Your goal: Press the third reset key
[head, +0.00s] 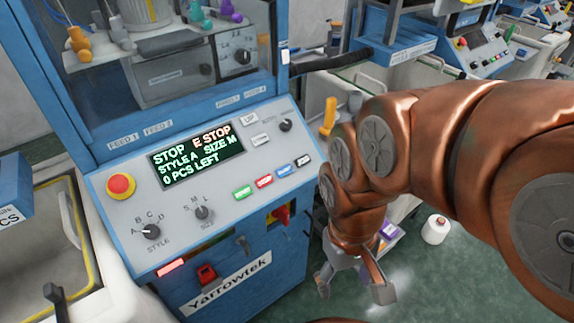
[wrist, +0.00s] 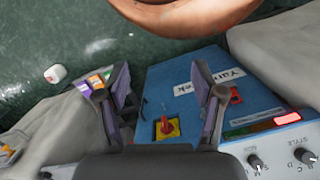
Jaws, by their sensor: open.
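The near blue knitting machine carries a sloped grey panel (head: 225,215) in the head view. Its row of small keys runs green (head: 242,193), red (head: 264,181), blue (head: 283,171) and white (head: 302,161); their lettering is too small to read surely, so I cannot tell which is the reset key. The display (head: 197,156) reads STOP, E STOP, STYLE A, SIZE M, 0 PCS LEFT. My gripper (head: 352,282) is open and empty, low right of the machine, apart from the keys. In the wrist view my gripper (wrist: 162,88) points toward the machine's lower front (wrist: 180,75); the keys are not clear there.
A red mushroom button (head: 120,185) sits on the panel's left, above the style dial (head: 151,231). A red switch on yellow (head: 281,214) and another red switch (head: 207,273) are on the front. A white cone (head: 435,229) stands on the floor. More machines (head: 480,50) stand behind.

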